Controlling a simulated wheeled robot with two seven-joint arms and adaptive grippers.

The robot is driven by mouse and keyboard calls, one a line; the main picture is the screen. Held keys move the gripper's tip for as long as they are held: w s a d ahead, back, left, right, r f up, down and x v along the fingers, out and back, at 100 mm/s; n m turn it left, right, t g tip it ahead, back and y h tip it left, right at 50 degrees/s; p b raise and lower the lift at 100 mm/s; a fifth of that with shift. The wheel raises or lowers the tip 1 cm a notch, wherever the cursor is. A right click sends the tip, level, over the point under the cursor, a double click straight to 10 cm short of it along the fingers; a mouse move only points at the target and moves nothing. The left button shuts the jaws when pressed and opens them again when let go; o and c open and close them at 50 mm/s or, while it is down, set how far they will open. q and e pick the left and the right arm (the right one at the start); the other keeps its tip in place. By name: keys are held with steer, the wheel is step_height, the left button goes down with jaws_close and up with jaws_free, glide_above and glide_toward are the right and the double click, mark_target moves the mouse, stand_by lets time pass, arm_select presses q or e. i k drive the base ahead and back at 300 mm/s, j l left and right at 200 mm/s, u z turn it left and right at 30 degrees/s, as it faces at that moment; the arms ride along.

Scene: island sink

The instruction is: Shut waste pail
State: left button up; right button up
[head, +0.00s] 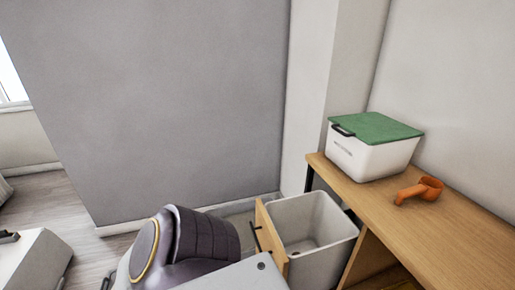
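The waste pail (318,232) is a light grey open bin at the lower middle right. It is pulled out from under the wooden counter, behind an upright wooden front panel (271,238). A dark handle-like bar (256,238) shows at the panel's left side. The pail's open top faces up, and its inside looks empty apart from a small dark spot on the bottom. One of my arms, with a dark rounded joint, is at the bottom middle, left of the panel. Neither gripper's fingers can be made out, so contact with the panel cannot be seen.
The wooden counter (440,236) runs along the right, with a white box with a green lid (374,148) and an orange scoop-like item (420,190) on it. A grey wall (165,105) stands behind. Some floor (58,212) is clear at the left.

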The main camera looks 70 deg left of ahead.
mark_target(311, 224)
steer(key=j+u, duration=0.15)
steer(key=u, duration=0.3)
steer(key=j+u, duration=0.1)
steer(key=u, duration=0.35)
steer(key=j+u, duration=0.1)
steer(key=u, duration=0.35)
steer(key=i+j+u, duration=0.1)
steer(key=u, duration=0.3)
